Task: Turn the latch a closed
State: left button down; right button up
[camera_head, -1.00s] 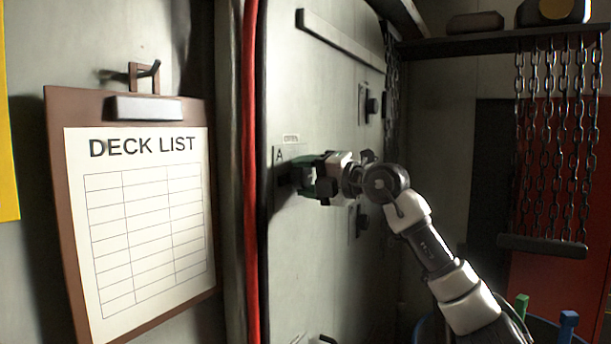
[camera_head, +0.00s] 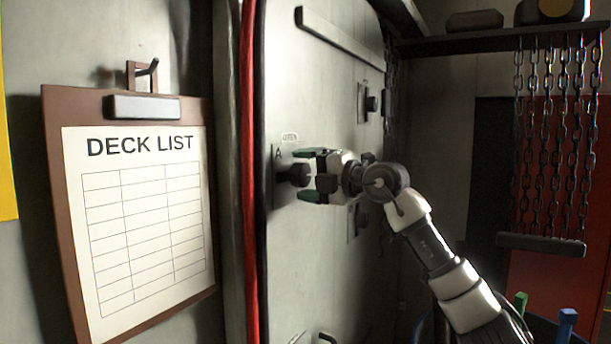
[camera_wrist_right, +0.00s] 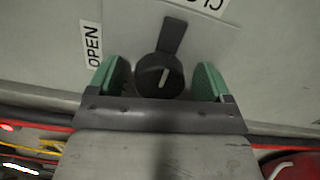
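Latch a (camera_head: 294,174) is a dark round knob on the pale door panel, beside a plate lettered A. In the right wrist view the latch knob (camera_wrist_right: 158,77) has a light line on its face, and a dark bar runs up from it. An OPEN label (camera_wrist_right: 92,45) is left of it there. My right gripper (camera_head: 306,174) is open, its green fingers above and below the knob in the head view. In the wrist view my right gripper (camera_wrist_right: 160,82) has a finger on each side of the knob, with gaps. My left gripper is not in view.
A clipboard headed DECK LIST (camera_head: 140,220) hangs at the left. A red pipe (camera_head: 249,200) runs vertically between it and the door panel. Another dark knob (camera_head: 371,103) is higher up the panel. Chains (camera_head: 550,140) hang below a shelf at the right.

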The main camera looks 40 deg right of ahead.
jog(key=shift+s+f+b, duration=0.15)
jog(key=shift+s+b, duration=0.2)
jog(key=b+v, duration=0.5)
jog(key=v, duration=0.5)
jog(key=shift+b, duration=0.35)
jog(key=shift+s+d, duration=0.1)
